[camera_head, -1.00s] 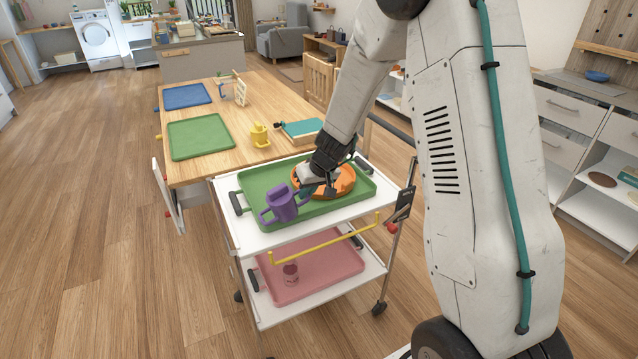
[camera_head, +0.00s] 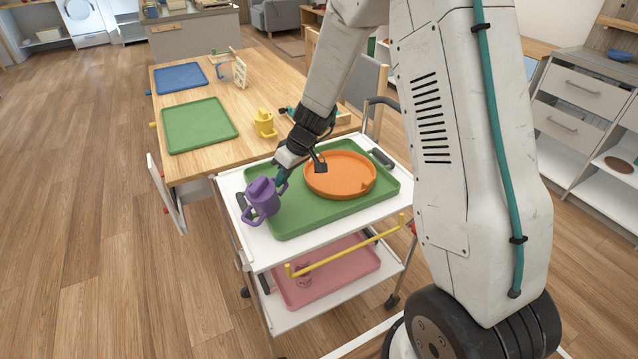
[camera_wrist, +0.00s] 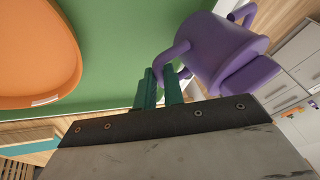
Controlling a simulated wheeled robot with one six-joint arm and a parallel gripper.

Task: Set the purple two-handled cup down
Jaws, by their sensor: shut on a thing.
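The purple two-handled cup (camera_head: 263,200) is at the left end of the trolley's green tray (camera_head: 300,222), over its left edge. My gripper (camera_head: 283,176) is shut on the cup's right-hand handle. In the wrist view the cup (camera_wrist: 222,50) is at the upper right and the green fingertips (camera_wrist: 160,84) close around one handle. The cup looks roughly upright in the head view. I cannot tell whether its base touches the tray or hangs above it.
An orange round tray (camera_head: 340,174) lies on the right of the green tray. A yellow rail (camera_head: 345,246) runs along the trolley's front. A pink tray (camera_head: 325,272) is on the lower shelf.

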